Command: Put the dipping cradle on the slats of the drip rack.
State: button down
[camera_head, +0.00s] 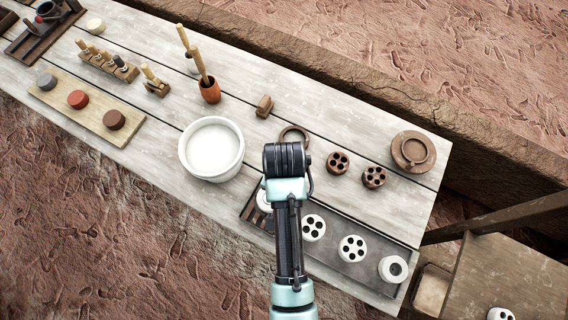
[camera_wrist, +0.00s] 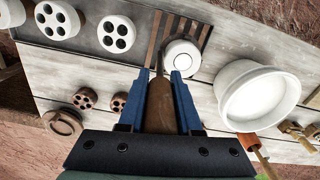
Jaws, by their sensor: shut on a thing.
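My gripper (camera_wrist: 162,78) has its blue fingers shut on a brown, handle-like piece (camera_wrist: 160,104), which I take to be the dipping cradle. A thin tip shows beyond it, and the rest of its shape is hidden. In the head view, my gripper (camera_head: 286,160) hides its fingertips and load. The drip rack's dark slats (camera_wrist: 153,36) lie just beyond the fingertips in the wrist view. In the head view the slats (camera_head: 250,212) show left of my arm, partly covered. A white round piece (camera_wrist: 182,60) is at the slats. I cannot tell the cradle's height above the rack.
A white bowl (camera_head: 211,149) of pale liquid stands close left of my gripper. White pierced discs (camera_head: 352,248) lie on the dark tray right of my arm. Brown pierced discs (camera_head: 374,177) and a brown ring (camera_head: 293,130) are behind. An orange pot (camera_head: 210,92) holds tall tools.

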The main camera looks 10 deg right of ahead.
jog(key=shift+f, duration=2.05)
jog(key=c, duration=0.6)
grip_release()
jog(key=shift+f, duration=0.15)
jog(key=shift+s, duration=0.1)
